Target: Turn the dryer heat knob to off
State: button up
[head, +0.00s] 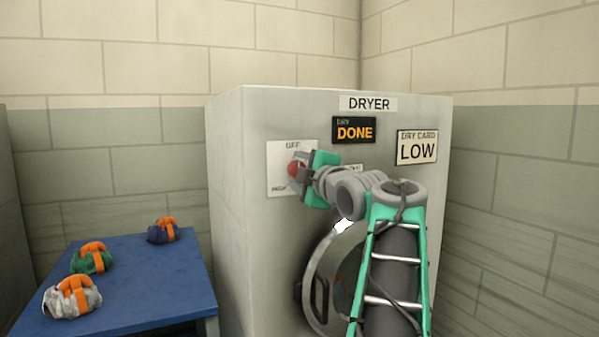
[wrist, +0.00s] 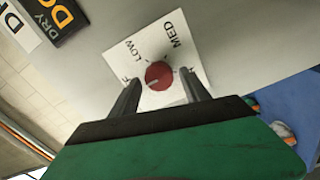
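The red heat knob (head: 293,169) sits on a white dial plate (head: 277,184) on the dryer's front, with OFF printed at the top. In the wrist view, the knob (wrist: 158,74) shows a pale pointer mark towards its lower left; LOW and MED show on the plate (wrist: 155,50) beyond it. The OFF label is mostly hidden there, so I cannot tell exactly which setting the pointer meets. My gripper (head: 299,172) is at the knob. In the wrist view, its fingers (wrist: 161,77) are open, one on each side of the knob, with visible gaps.
The dryer (head: 230,170) carries a DONE display (head: 354,130) and a dry card reading LOW (head: 417,148). Its round door (head: 316,270) is below my arm. A blue table (head: 150,270) with three sling bags (head: 92,258) stands at left.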

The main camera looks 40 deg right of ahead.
jog(key=shift+o, duration=0.2)
jog(key=v, duration=0.8)
jog(key=shift+w+r, duration=0.1)
jog(key=shift+w, duration=0.05)
